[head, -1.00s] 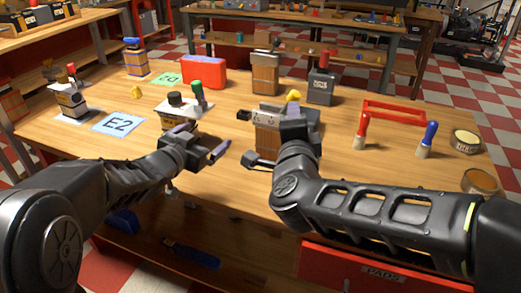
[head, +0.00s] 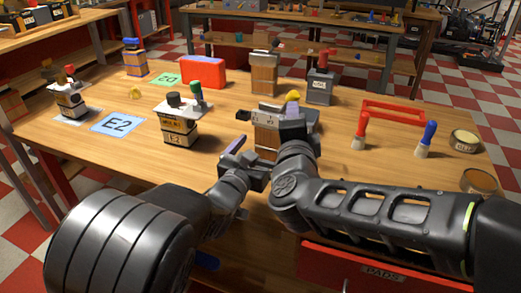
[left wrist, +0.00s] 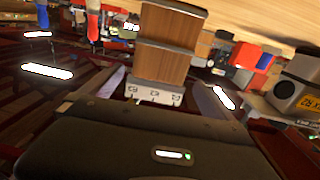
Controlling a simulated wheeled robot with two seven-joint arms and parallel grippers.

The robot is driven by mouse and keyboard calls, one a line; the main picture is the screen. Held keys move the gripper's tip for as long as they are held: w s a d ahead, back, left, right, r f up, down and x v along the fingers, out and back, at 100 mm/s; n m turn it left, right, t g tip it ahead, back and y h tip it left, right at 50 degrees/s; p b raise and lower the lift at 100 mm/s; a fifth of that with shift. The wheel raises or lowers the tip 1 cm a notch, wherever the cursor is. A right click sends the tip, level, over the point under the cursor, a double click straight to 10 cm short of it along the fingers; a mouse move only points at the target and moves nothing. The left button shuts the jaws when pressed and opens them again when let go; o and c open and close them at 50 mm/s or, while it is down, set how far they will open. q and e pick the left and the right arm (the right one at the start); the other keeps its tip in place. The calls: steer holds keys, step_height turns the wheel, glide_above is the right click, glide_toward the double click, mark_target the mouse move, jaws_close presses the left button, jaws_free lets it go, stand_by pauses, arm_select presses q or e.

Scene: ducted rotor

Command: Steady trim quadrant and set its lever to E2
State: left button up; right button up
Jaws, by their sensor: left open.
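The trim quadrant appears to be the wooden block with a pale marked plate (head: 266,122) at the table's front middle. A yellow knob (head: 292,96) shows at its top, probably its lever. The plate's marks are too small to read. My left gripper (head: 243,158) is open at the block's lower left. In the left wrist view the block (left wrist: 168,45) stands between the two spread fingers (left wrist: 160,95), with its marked plate towards me. My right gripper (head: 288,128) is against or close to the block's right side. Its fingers are largely hidden.
A blue E2 card (head: 117,124) and a green card (head: 166,79) lie on the table. A red frame (head: 393,112), two brushes and tins are at the right.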

mark_target(270, 137)
arm_select(q)
steer(key=x, duration=0.7)
steer(key=c, duration=1.6)
steer(key=shift+c, duration=0.2)
